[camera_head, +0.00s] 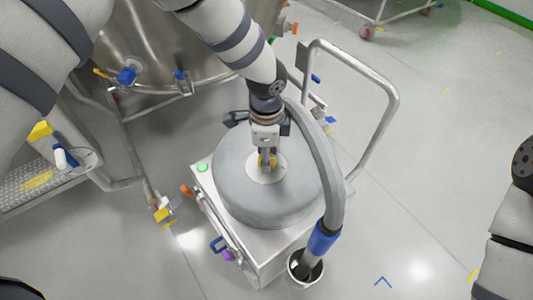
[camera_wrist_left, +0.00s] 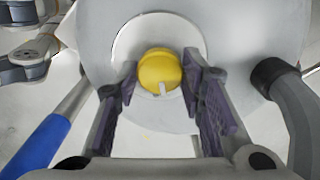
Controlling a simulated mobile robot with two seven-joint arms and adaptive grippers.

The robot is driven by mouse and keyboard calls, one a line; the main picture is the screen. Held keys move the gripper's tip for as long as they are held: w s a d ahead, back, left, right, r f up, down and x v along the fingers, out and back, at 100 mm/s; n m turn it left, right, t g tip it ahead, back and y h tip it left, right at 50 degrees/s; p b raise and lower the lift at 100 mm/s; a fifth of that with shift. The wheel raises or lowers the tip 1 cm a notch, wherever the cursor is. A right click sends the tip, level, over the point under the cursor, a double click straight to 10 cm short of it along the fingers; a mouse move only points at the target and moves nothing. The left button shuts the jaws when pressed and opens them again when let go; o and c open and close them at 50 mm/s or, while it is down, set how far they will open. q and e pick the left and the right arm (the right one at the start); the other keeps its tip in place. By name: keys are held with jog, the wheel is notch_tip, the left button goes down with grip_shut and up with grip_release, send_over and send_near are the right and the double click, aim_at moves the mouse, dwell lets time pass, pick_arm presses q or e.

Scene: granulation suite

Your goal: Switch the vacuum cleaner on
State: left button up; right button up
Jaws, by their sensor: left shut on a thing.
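The vacuum cleaner (camera_head: 232,195) has a round grey top on a steel cart, with a pale round plate in its middle. A yellow rotary knob (camera_wrist_left: 158,68) with a pale pointer sits on that plate. My left gripper (camera_head: 267,162) reaches down from above and is shut on the knob. In the left wrist view my left gripper (camera_wrist_left: 165,95) has a purple-padded finger on each side of the knob, and the pointer slants toward the bottom right. In the head view the fingers mostly hide the knob. My right arm shows at the right edge, its gripper out of frame.
A grey hose (camera_head: 325,165) with a blue cuff (camera_head: 323,238) curves down into a steel cup (camera_head: 292,266). The cart's tubular handle (camera_head: 385,90) rises on the right. A large steel vessel (camera_head: 150,45) stands behind. The floor at right is clear.

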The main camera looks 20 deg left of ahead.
pick_arm(q)
jog(key=shift+m, duration=1.5)
jog(key=o, duration=1.1)
jog(key=shift+o, duration=0.2)
notch_tip(320, 180, up, 12)
